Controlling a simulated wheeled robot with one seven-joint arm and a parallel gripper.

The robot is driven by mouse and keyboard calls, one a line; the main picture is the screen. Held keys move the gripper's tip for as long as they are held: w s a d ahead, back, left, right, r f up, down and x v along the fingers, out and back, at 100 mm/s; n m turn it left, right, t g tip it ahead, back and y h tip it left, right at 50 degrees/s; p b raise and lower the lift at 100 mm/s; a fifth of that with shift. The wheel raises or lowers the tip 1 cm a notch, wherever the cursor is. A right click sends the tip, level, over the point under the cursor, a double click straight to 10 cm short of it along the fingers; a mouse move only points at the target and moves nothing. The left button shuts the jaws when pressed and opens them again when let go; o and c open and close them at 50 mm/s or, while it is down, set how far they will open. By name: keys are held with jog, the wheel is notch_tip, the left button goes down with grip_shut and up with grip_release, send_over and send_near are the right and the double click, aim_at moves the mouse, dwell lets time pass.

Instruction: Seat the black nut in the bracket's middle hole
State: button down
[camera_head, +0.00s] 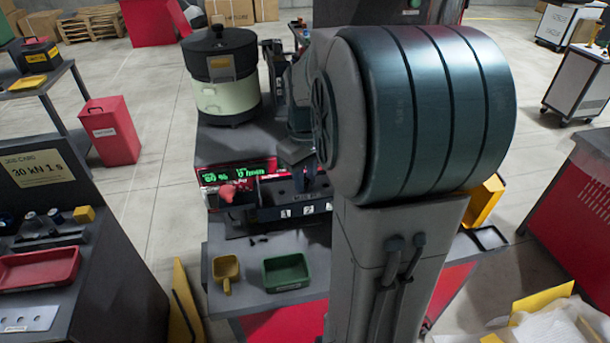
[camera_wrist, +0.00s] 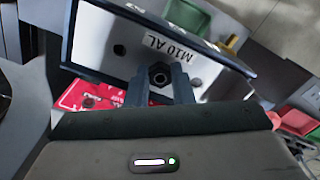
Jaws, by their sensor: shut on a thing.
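In the wrist view the bracket (camera_wrist: 100,40) is a pale plate in a dark frame, marked "M10 AL", standing tilted in the picture. A dark hole (camera_wrist: 120,50) shows to the left of the label and a smaller one (camera_wrist: 195,82) to the right. My gripper (camera_wrist: 160,80) is shut on the black nut (camera_wrist: 160,74), which lies between the fingertips in front of the plate's middle. The nut covers the middle hole; I cannot tell whether it is in the hole or just before it. In the head view my arm hides the fingertips and nut.
In the head view a feeder bowl (camera_head: 222,75) stands at the back of the bench. A red-green display (camera_head: 235,174), a green tray (camera_head: 286,271) and a yellow scoop (camera_head: 226,272) are near the bracket. Small dark pieces (camera_head: 259,239) lie on the bench.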

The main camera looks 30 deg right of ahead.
jog(key=shift+f, duration=0.3)
jog(key=c, duration=1.2)
grip_release()
notch_tip(320, 180, up, 14)
jog(key=shift+f+b, duration=0.1)
jog(key=shift+b, duration=0.6)
